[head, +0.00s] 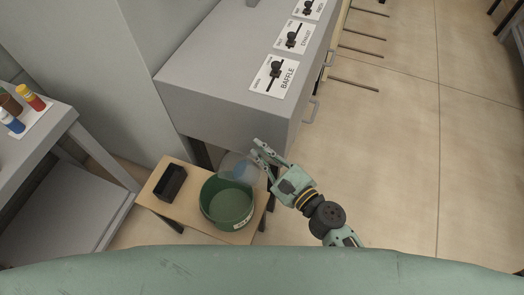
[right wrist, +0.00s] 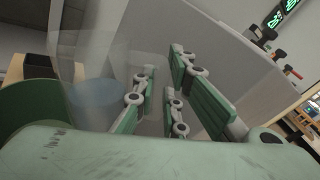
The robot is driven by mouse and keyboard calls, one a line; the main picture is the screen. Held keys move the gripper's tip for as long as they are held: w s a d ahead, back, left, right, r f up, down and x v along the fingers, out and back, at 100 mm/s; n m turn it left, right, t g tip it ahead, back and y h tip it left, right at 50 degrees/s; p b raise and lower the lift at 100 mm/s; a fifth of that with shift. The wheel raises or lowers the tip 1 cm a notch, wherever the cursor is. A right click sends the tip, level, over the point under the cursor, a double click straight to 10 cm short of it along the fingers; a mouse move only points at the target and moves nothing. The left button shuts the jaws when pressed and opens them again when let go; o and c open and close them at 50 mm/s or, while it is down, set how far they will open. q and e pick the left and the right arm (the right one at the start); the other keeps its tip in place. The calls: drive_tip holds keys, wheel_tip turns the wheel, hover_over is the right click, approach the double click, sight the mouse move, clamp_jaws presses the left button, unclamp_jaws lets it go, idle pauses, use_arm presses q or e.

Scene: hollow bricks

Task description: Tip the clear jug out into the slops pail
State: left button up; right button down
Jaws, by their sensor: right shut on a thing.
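The clear jug (head: 236,164) is see-through and shows at the upper right rim of the green pail in the head view. My right gripper (head: 263,152) is shut on the jug from the right. In the right wrist view the jug (right wrist: 85,50) stands in front of the fingers (right wrist: 158,98), with a pale blue patch low in it that looks like liquid. I cannot tell how far it is tilted. The slops pail (head: 213,221) is round and green with a white label, on a small wooden stand. It also shows at the left in the right wrist view (right wrist: 30,112). My left gripper is out of view.
A black open box (head: 170,182) stands left of the pail on the wooden stand (head: 158,207). A grey bench (head: 200,85) with labelled valve cards rises close behind. A grey table (head: 45,140) with coloured bottles is at left. Floor at right is clear.

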sight(246, 157)
drive_tip(key=r+n+p, duration=0.1)
drive_tip(key=a+n+p, duration=0.1)
drive_tip(key=r+n+h+p, duration=0.1)
drive_tip(key=n+p, duration=0.1)
drive_tip(key=shift+s+a+r, duration=0.25)
drive_tip(key=shift+s+r, duration=0.05)
drive_tip(key=shift+s, duration=0.05)
drive_tip(key=a+n, duration=0.1)
drive_tip(key=s+n+p, duration=0.1)
drive_tip(key=a+n+h, duration=0.1)
drive_tip(key=shift+s+a+f+n, duration=0.15)
drive_tip(key=shift+s+a+n, duration=0.1)
drive_tip(key=shift+a+n, duration=0.1)
drive_tip(key=shift+s+a+f+n+t+h, duration=0.15)
drive_tip(key=shift+s+a+f+n+h, duration=0.2)
drive_tip(key=shift+a+n, duration=0.35)
drive_tip(key=shift+s+a+f+n+t+h, duration=0.15)
drive_tip(key=shift+s+a+f+n, duration=0.3)
drive_tip(key=shift+a+n, duration=0.2)
drive_tip(key=shift+s+a+f+n+p, duration=0.1)
drive_tip(key=shift+s+a+n+p, duration=0.15)
drive_tip(key=shift+a+n, duration=0.3)
drive_tip(key=shift+s+a+n+p, duration=0.1)
drive_tip(key=shift+s+a+n, duration=0.2)
drive_tip(key=shift+a+n, duration=0.2)
idle(1.4)
